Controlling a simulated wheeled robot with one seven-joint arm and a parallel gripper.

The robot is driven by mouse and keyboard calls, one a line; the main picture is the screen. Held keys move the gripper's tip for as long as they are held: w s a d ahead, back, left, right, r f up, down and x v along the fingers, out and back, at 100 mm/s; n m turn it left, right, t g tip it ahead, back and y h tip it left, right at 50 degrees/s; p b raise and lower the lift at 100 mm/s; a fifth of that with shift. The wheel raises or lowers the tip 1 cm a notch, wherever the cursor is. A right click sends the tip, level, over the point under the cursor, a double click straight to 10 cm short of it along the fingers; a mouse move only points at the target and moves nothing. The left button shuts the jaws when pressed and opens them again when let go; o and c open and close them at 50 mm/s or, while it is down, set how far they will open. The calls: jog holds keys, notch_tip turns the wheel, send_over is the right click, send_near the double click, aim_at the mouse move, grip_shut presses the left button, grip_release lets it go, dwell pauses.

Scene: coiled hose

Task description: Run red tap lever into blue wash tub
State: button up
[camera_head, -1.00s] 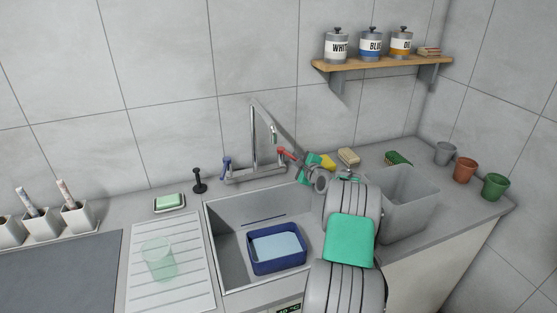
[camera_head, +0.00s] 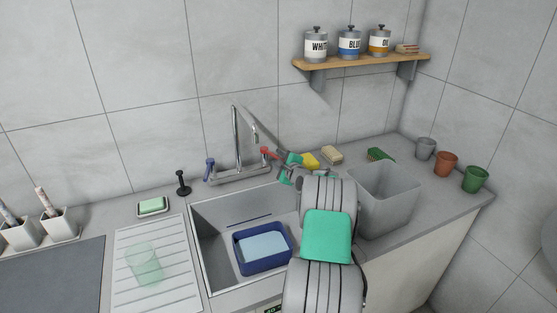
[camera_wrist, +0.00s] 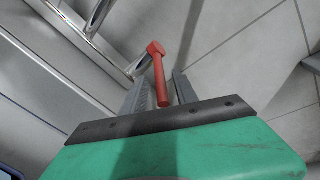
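The tap (camera_head: 237,140) stands behind the sink, with a blue lever (camera_head: 209,168) on its left and the red tap lever (camera_head: 267,152) on its right. The blue wash tub (camera_head: 264,263) sits in the sink basin with a pale blue surface inside. No stream shows from the spout. My gripper (camera_head: 278,158) is at the red lever. In the wrist view, the red lever (camera_wrist: 159,75) reaches between the two fingers of my gripper (camera_wrist: 163,88). The fingers stand apart, with a gap beside the lever. In the head view, my arm hides part of the counter and sink's right edge.
A grey bin (camera_head: 382,200) stands right of my arm. A yellow sponge (camera_head: 310,161), a beige block (camera_head: 332,155) and a green brush (camera_head: 379,154) lie behind. A black plunger-like item (camera_head: 183,184) and a soap dish (camera_head: 153,206) are left of the tap. A glass (camera_head: 144,264) stands on the drainboard.

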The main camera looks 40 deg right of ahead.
jog(key=b+v, duration=0.1)
jog(key=v, duration=0.6)
jog(key=shift+s, duration=0.3)
jog(key=shift+a, duration=0.1)
